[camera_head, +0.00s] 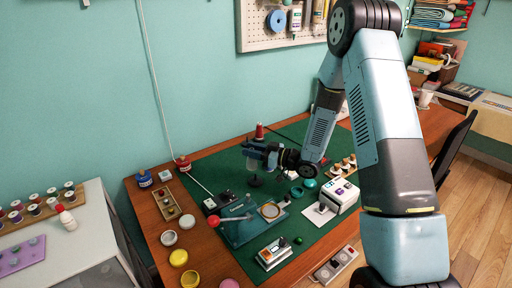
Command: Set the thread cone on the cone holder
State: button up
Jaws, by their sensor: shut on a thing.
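My gripper (255,156) is over the back part of the green mat, small in this view.
A red spool (183,163) and a blue spool (145,179) stand at the table's back left. A teal plate (238,222), a red-knobbed lever (214,220) and a white box (338,195) lie nearer. Yellow and white round tubs line the left edge. My arm blocks the right side.

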aim_at(255, 162)
jog(key=shift+w+d+f, duration=0.1)
jog(key=shift+d+f, duration=0.15)
jog(key=shift+f, duration=0.2)
jog(key=shift+w+d+f, duration=0.1)
jog(key=shift+d+f, duration=0.1)
jog(key=shift+f, duration=0.25)
jog(key=shift+d+f, duration=0.15)
jog(key=shift+f, duration=1.8)
jog(key=shift+r, duration=0.75)
dwell(0.3)
jog(key=shift+f, duration=0.8)
dwell(3.3)
